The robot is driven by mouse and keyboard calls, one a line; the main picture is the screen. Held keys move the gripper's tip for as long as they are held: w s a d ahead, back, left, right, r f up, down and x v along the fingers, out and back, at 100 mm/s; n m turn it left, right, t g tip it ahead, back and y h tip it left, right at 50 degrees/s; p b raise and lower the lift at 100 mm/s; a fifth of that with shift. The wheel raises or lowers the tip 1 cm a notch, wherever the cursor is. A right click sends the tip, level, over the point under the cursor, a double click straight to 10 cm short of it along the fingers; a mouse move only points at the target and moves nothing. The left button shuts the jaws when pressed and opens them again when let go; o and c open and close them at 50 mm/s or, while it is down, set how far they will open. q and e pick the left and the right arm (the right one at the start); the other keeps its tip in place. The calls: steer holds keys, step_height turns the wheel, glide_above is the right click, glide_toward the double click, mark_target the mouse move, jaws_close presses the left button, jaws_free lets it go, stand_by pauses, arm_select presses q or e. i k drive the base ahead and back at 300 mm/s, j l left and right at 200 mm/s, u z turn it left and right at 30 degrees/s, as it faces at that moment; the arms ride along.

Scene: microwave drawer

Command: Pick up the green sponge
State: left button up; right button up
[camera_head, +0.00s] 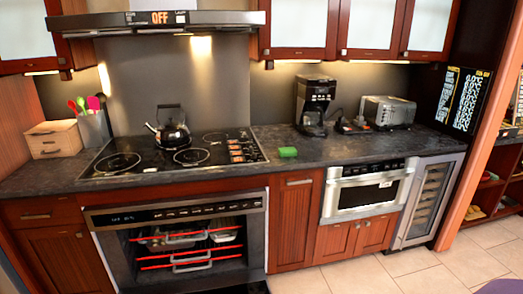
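The green sponge (288,152) lies on the dark countertop (330,149), just right of the black cooktop (175,153). It is small in the view and nothing covers it. Neither of my grippers shows in the head view.
A black kettle (171,131) stands on the cooktop. A coffee maker (315,105) and a toaster (388,112) stand at the back right of the counter. Below are the oven (180,208) and the microwave drawer (366,192). The tiled floor (400,276) in front is clear at the right.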

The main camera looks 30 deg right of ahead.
mark_target(284, 152)
steer(key=i+l+u, duration=0.2)
steer(key=l, duration=0.35)
steer(key=l+u, duration=0.15)
steer(key=l, duration=0.35)
steer(key=i+l+u, duration=0.1)
steer(key=l, duration=1)
steer(key=i+l+u, duration=0.15)
steer(key=l, duration=0.95)
